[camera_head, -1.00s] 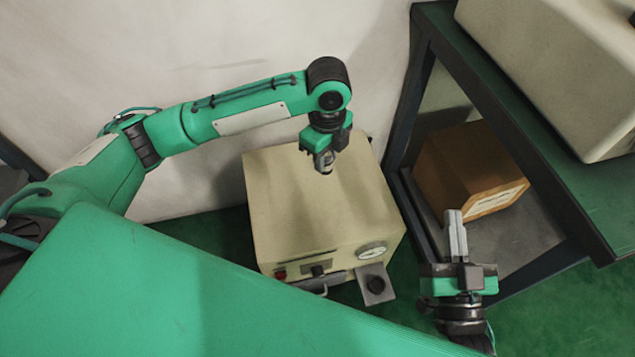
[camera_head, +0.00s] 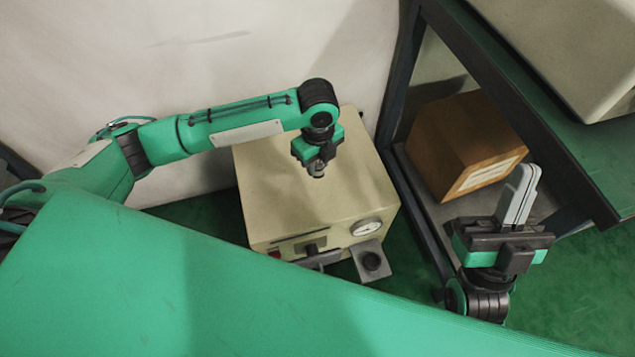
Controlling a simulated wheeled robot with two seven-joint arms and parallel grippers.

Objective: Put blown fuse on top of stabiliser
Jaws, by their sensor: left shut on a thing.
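The stabiliser (camera_head: 350,198) is a beige box with a round gauge on its front, standing on the green floor by the wall. My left gripper (camera_head: 317,168) points down over its top and is shut on a small grey and dark piece, the blown fuse (camera_head: 317,173). The jaws hide most of the fuse. I cannot tell whether it touches the stabiliser's top. My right gripper (camera_head: 519,194) is away to the right, fingers pointing up and close together, with nothing seen between them.
A brown carton (camera_head: 462,145) sits on the lower shelf of a dark-framed green table (camera_head: 545,120) at the right. The rest of the stabiliser's top is clear.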

